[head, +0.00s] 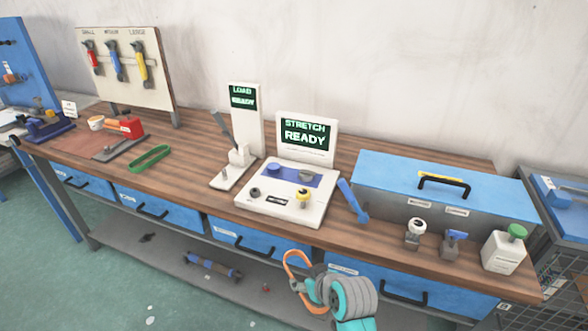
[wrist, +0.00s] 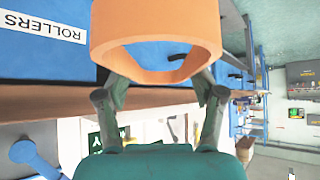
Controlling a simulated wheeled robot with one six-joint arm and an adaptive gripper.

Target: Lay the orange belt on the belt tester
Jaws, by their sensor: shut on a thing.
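The orange belt (head: 288,262) is a closed loop held in front of the bench, just off its front edge. It fills the top of the wrist view (wrist: 155,58). My gripper (head: 304,283) is shut on the belt, with a finger on each side of the loop in the wrist view (wrist: 160,88). The belt tester (head: 285,205) is a white unit with a "STRETCH READY" screen (head: 305,134), a blue strip and several knobs on its flat top. It stands on the bench behind my gripper, apart from the belt.
A green belt (head: 150,158) lies on the bench at left. The white "LOAD READY" stand (head: 246,125) is left of the tester. A blue handle (head: 353,201) and a blue-lidded box (head: 430,185) are at right.

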